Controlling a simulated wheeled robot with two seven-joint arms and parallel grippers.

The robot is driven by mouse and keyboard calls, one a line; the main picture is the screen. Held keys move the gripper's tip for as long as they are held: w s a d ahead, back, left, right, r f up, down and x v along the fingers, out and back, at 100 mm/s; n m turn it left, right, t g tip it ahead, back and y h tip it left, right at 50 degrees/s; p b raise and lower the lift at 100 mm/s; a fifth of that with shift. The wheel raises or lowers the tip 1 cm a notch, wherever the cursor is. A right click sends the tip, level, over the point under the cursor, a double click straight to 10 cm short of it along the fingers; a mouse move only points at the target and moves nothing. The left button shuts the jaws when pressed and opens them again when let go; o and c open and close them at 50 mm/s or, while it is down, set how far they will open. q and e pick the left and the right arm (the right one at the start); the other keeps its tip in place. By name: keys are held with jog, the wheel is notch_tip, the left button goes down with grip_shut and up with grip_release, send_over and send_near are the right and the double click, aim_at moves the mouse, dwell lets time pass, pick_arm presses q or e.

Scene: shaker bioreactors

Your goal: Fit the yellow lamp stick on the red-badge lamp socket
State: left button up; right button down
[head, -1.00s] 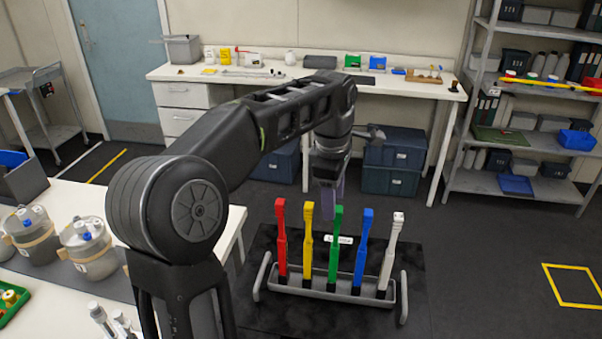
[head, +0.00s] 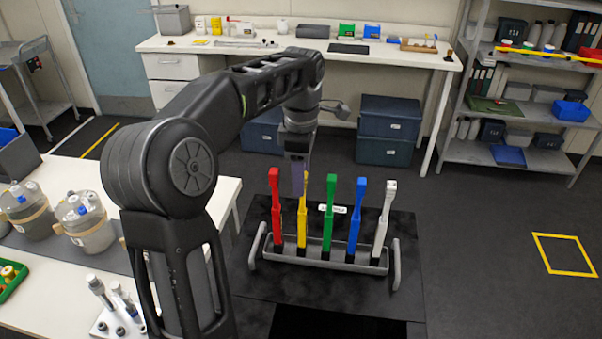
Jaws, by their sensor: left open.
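The yellow lamp stick (head: 302,222) stands upright in a grey rack (head: 325,262), between the red stick (head: 276,213) and the green stick (head: 328,218). My left gripper (head: 299,183) is open at the top of the yellow stick and hides part of its upper end. I cannot tell whether the fingers touch it. A blue stick (head: 356,222) and a white stick (head: 384,225) stand in the same rack to the right. I cannot make out a red-badge lamp socket. My right gripper is not in view.
The rack sits on a black surface (head: 400,300). A white bench (head: 75,300) at left holds lidded vessels (head: 85,225) and a white holder (head: 115,318). A back bench (head: 300,42) and grey shelves (head: 530,160) stand behind.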

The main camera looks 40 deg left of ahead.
aim_at(301, 210)
pick_arm(q)
notch_tip(301, 210, down, 4)
jog(key=shift+r+b, duration=0.1)
jog(key=shift+b, duration=0.95)
jog(key=shift+f+p, duration=0.3)
jog(key=shift+p, duration=0.05)
jog(key=shift+f, duration=0.85)
grip_shut()
jog(key=shift+r, duration=0.2)
